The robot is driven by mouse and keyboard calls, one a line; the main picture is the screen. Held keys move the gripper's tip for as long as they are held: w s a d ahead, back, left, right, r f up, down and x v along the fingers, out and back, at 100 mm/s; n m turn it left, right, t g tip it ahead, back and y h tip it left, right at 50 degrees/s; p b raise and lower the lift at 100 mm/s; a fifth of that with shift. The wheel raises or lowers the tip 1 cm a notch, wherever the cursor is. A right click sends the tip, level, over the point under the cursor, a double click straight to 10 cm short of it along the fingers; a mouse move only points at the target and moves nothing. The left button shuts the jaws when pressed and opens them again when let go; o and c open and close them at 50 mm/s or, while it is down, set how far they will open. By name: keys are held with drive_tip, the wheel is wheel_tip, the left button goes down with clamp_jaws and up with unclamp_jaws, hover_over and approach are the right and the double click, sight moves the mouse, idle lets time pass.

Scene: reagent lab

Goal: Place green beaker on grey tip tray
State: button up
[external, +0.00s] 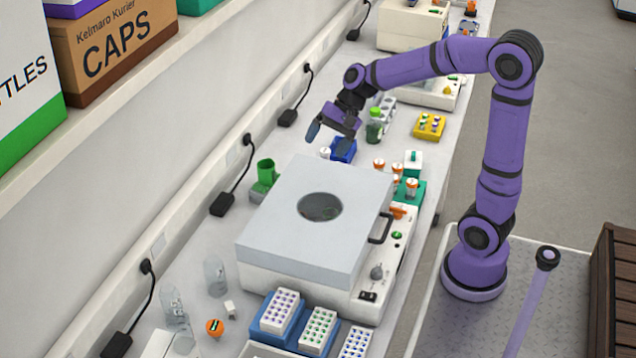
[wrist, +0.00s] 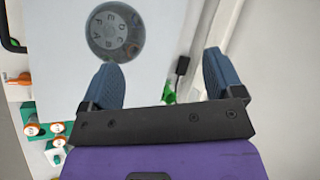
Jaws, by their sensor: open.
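The green beaker (external: 265,171) stands on the bench behind the far left corner of the large grey-lidded machine. A green piece (wrist: 168,96), probably the beaker, shows between my fingers in the wrist view, mostly hidden by the gripper body. My gripper (external: 329,138) is open and empty, above the bench, right of and beyond the beaker in the external view. Its two blue fingers also show spread apart in the wrist view (wrist: 161,78). A pale grey tray edge (external: 262,350) shows at the bottom of the external view; I cannot tell if it is the tip tray.
The machine (external: 318,215) with a round window fills the bench middle. Tip racks (external: 318,330) and clear glassware (external: 215,276) stand nearer. Orange-capped bottles (external: 411,187), a blue block (external: 343,150) and a green-capped bottle (external: 375,128) stand beyond. The wall runs along the left.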

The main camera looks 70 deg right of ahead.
drive_tip(key=s+r+n+t+h, duration=0.1)
drive_tip(key=s+n+h, duration=0.5)
drive_tip(key=s, duration=1.8)
drive_tip(key=shift+r+n, duration=0.5)
drive_tip(key=shift+n, duration=2.3)
drive_tip(key=shift+w+a, duration=0.1)
